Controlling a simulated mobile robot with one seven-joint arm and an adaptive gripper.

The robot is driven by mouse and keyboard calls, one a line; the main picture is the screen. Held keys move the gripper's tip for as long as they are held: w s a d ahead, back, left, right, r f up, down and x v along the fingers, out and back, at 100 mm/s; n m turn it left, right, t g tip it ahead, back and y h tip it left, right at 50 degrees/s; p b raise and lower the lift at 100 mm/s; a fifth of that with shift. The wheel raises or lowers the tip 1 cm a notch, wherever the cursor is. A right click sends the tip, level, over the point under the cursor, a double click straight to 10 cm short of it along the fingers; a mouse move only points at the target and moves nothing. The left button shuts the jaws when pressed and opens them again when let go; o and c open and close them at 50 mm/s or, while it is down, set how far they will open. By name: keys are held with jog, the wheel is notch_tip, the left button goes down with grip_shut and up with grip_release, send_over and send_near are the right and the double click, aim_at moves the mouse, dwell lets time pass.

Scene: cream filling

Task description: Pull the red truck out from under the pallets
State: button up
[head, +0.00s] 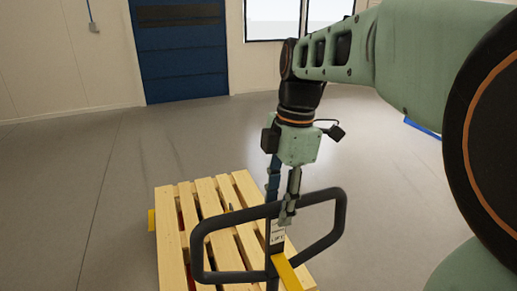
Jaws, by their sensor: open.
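The truck's dark handle (236,276), with two side loops, stands in the lower middle of the head view. A yellow piece (287,272) and a small white label (277,236) are on its central part. The truck's body is mostly hidden; only bits of red show between the slats. The wooden pallet (200,212) lies on the floor behind the handle. My gripper (280,205) points down at the top centre of the handle, with its fingers open near the upper bar. I cannot tell whether they touch it.
A small yellow block-like part (151,221) shows at the pallet's left edge. A blue door (180,50) is in the far wall, with windows to its right. The grey floor (80,180) is clear left of the pallet. Something blue (422,128) lies at the right.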

aim_at(276, 217)
jog(key=shift+a+f, duration=0.2)
jog(key=shift+f, duration=1.7)
jog(key=shift+c, duration=0.6)
grip_shut()
